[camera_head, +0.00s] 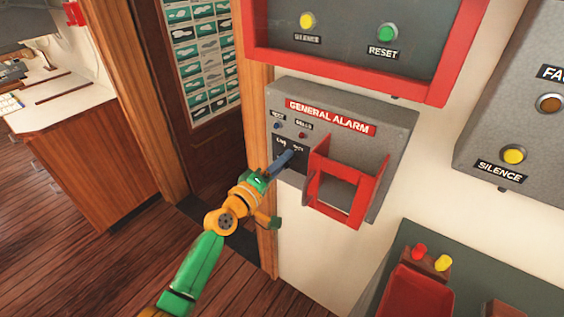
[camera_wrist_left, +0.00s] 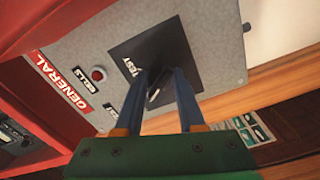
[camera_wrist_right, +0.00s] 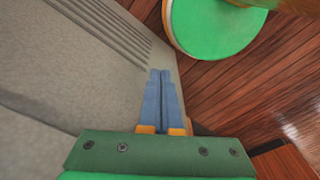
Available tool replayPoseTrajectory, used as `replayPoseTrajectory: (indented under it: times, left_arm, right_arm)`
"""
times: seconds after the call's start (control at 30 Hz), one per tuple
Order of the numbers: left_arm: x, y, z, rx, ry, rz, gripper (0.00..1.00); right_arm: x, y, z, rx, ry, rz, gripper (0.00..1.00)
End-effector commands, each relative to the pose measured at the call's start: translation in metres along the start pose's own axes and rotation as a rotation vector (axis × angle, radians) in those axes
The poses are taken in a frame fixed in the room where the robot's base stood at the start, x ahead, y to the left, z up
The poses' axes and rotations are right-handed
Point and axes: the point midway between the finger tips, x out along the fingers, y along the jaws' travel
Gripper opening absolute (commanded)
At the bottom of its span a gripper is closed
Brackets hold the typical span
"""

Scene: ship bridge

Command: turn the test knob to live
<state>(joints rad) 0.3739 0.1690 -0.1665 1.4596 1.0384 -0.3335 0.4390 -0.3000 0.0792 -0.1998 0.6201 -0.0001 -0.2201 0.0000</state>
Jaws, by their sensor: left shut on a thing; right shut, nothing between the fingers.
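The grey General Alarm box (camera_head: 392,128) is on the wall in the head view. Its black plate (camera_head: 297,165) carries the test knob, which my left gripper (camera_head: 287,157) mostly hides there. In the left wrist view the fingers of my left gripper (camera_wrist_left: 166,72) are shut on the test knob (camera_wrist_left: 153,97), beside the TEST lettering on the black plate (camera_wrist_left: 190,62). A pale edge of the knob shows between them; which setting it points to I cannot tell. My right gripper (camera_wrist_right: 160,74) is shut and empty in the right wrist view, and outside the head view.
A red guard frame (camera_head: 366,186) sticks out of the box just right of my left gripper. A red-framed panel (camera_head: 445,77) hangs above. A grey panel with a red holder (camera_head: 412,292) is below right. A wooden door frame (camera_head: 263,200) stands left.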

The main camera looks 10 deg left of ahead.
Motion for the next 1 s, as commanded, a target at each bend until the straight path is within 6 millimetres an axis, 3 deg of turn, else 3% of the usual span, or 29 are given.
replayPoseTrajectory:
  times: [0.43, 0.47, 0.57, 0.87, 1.0]
  left_arm:
    - [0.0, 0.001, -0.001, -0.013, 0.001, 0.003, 0.0]
    - [0.0, 0.001, -0.001, -0.013, 0.001, 0.003, 0.41]
    - [0.0, 0.001, 0.0, -0.012, 0.001, 0.002, 0.68]
    - [-0.001, 0.0, 0.0, -0.011, 0.0, 0.001, 0.69]
    - [-0.017, 0.0, 0.0, -0.01, -0.001, 0.0, 0.69]
  right_arm:
    - [0.0, 0.0, 0.0, 0.0, 0.0, 0.0, 0.0]
    - [0.0, 0.0, 0.0, 0.0, 0.0, 0.0, 0.0]
    - [0.0, 0.0, 0.0, 0.0, 0.0, 0.0, 0.0]
    - [0.0, 0.0, 0.0, 0.0, 0.0, 0.0, 0.0]
    - [-0.003, 0.0, 0.0, 0.0, 0.0, 0.0, 0.0]
